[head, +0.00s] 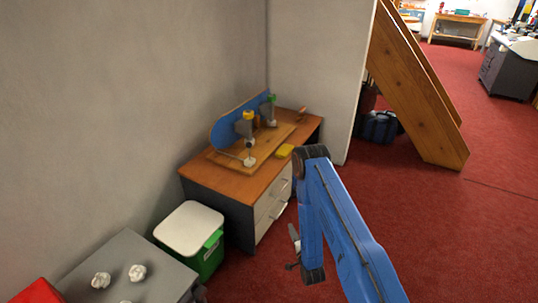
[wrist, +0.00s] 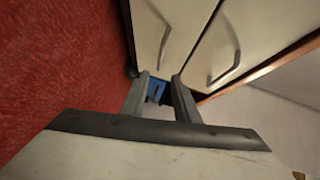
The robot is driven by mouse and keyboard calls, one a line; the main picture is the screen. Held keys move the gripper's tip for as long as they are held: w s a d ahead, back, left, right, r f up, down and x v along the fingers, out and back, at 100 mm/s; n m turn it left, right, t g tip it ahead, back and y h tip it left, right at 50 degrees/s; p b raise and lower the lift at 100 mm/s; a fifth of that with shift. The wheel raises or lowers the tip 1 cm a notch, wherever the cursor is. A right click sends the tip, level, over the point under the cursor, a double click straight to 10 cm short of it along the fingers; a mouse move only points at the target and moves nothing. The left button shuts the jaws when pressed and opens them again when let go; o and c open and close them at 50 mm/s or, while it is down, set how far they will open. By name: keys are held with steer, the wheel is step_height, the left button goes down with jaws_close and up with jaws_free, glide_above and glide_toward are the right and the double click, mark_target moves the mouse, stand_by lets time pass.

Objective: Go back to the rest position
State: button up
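My gripper (head: 292,258) hangs low in front of the drawer side of the wooden-topped cabinet (head: 255,168), beside my blue arm. In the wrist view its two fingers (wrist: 160,82) stand apart with a gap between them, pointing toward the pale drawer fronts (wrist: 172,35). No object is seen gripped. A small blue shape (wrist: 156,91) shows through the gap; I cannot tell what it is.
On the cabinet stand a wooden board with clamp-like fixtures (head: 248,130) and a yellow block (head: 285,151). A green bin with a white lid (head: 190,228) and a grey table (head: 125,255) stand left. Red carpet (head: 430,220) is open at right, below wooden stairs (head: 425,100).

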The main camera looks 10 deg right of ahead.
steer(key=w+r+n+g, duration=0.1)
steer(key=w+r, duration=0.2)
steer(key=r, duration=0.4)
steer(key=w+d+r+n+g, duration=0.1)
steer(key=w+r+n, duration=0.15)
steer(key=r, duration=0.35)
steer(key=w+r+n+g, duration=0.1)
steer(key=w+r, duration=0.2)
steer(key=r, duration=0.4)
steer(key=s+d+r+n+g+h, duration=0.1)
steer(key=s+r, duration=0.2)
steer(key=r, duration=0.6)
steer(key=s+d+r+n+g, duration=0.1)
steer(key=s+d+r+n, duration=0.15)
steer(key=r, duration=0.75)
steer(key=s+r+n+g, duration=0.2)
steer(key=s+r, duration=0.7)
steer(key=s, duration=0.1)
steer(key=s+d+r+n+g, duration=0.1)
steer(key=s+r, duration=0.2)
steer(key=s, duration=0.9)
steer(key=s+r+n+g, duration=0.2)
steer(key=s+r, duration=0.2)
steer(key=s, duration=0.7)
steer(key=s+d+r+n+g+h, duration=0.1)
steer(key=s+r, duration=0.2)
steer(key=s, duration=0.9)
steer(key=shift+s+d+r+n, duration=0.15)
steer(key=shift+s+d+n, duration=0.2)
steer(key=shift+n, duration=0.05)
